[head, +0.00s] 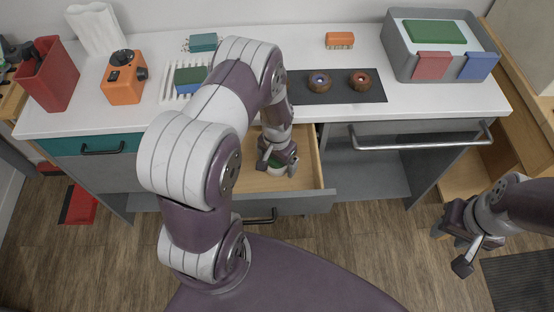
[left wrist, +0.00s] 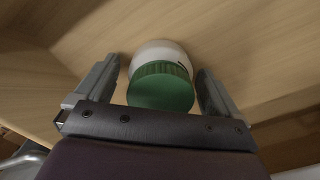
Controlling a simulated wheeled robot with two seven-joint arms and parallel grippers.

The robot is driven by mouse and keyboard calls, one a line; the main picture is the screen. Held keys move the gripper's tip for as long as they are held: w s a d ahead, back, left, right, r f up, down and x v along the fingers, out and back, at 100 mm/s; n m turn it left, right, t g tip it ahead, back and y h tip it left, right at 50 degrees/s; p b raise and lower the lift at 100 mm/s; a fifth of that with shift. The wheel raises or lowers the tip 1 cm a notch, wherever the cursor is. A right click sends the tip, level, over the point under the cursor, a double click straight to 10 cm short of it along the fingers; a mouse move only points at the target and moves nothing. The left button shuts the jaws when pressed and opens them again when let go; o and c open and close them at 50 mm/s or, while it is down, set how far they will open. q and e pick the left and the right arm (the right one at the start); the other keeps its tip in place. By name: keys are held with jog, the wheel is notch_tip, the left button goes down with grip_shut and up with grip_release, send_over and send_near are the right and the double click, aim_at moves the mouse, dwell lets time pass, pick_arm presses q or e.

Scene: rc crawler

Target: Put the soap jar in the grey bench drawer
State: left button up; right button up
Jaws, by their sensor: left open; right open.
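The grey bench drawer (head: 315,201) is pulled open below the white worktop, and its wooden inside shows. The soap jar (head: 276,169), white with a green lid, is inside the drawer, partly hidden by my left gripper (head: 277,160). In the left wrist view the soap jar (left wrist: 160,80) lies between the two fingers of my left gripper (left wrist: 156,92), with the green lid facing the camera and a gap beside each finger. My left gripper is open, reaching down into the drawer. My right gripper (head: 458,248) is open and empty above the floor at the right.
The worktop (head: 260,115) holds a red bin (head: 48,75), an orange device (head: 124,78), a dark mat (head: 338,97) with two round brown parts, and a grey crate (head: 405,60). A metal handle bar (head: 425,141) juts out right of the drawer, above an open shelf.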

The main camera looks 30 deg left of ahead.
pick_arm(q)
notch_tip(320, 180, up, 14)
jog(key=s+d+r+n+t, duration=0.1)
jog(key=s+d+r, duration=0.4)
jog(key=s+r, duration=0.2)
jog(key=shift+s+d+r+p, duration=0.3)
jog(key=shift+s+d, duration=0.1)
jog(key=shift+s, duration=0.85)
jog(key=shift+a, duration=0.1)
